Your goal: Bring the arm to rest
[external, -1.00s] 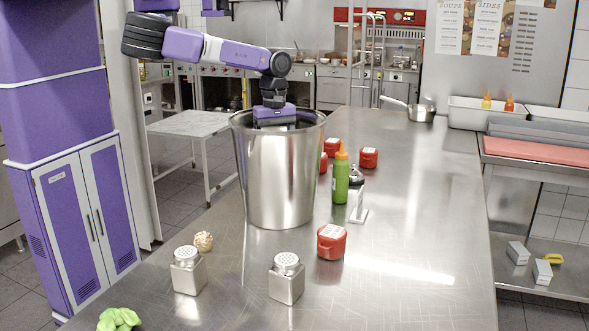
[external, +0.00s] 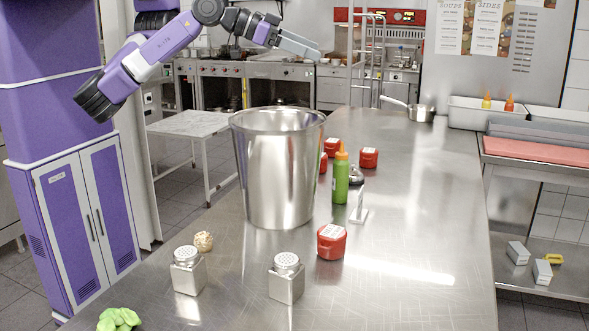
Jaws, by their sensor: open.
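My gripper (external: 310,47) is raised in the air above and behind the tall steel pot, pointing to the right. Its fingers stretch out with nothing visible between them. My arm (external: 165,45) is folded up beside the purple column, clear of the counter. The large open steel pot (external: 280,175) stands upright on the steel counter (external: 420,240), below my gripper and apart from it. The inside bottom of the pot is hidden.
Two steel shakers (external: 188,272) (external: 286,279), a beige ball (external: 203,241), a green crumpled item (external: 118,320), a red container (external: 331,242) and a green bottle (external: 341,178) stand around the pot. A saucepan (external: 421,112) sits farther back. The right counter side is clear.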

